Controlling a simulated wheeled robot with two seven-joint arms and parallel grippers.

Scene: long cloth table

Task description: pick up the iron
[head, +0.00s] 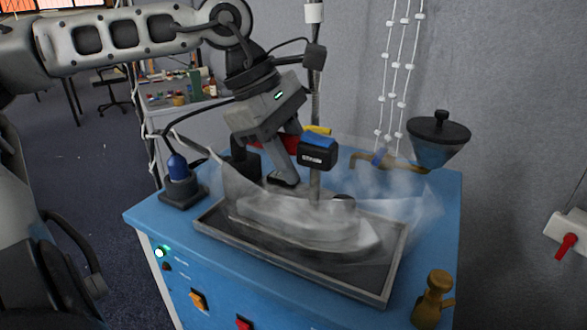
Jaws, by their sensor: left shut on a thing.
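A pale grey, boat-shaped body that looks like the iron (300,232) lies low over the grey tray (262,258). It is blurred by a whitish haze, so its outline and handle are hard to make out. My left gripper (297,180) reaches down from above to the top of this shape. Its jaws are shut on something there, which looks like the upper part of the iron. I cannot tell whether the iron touches the tray floor. My right gripper is not in view.
The tray stands on a blue cabinet (143,222). A blue-topped black device (178,180) stands at its left, a brass piece (433,300) at front right, and a dark funnel-shaped vessel (438,140) at back right. A labelled black block (317,157) is close beside my gripper.

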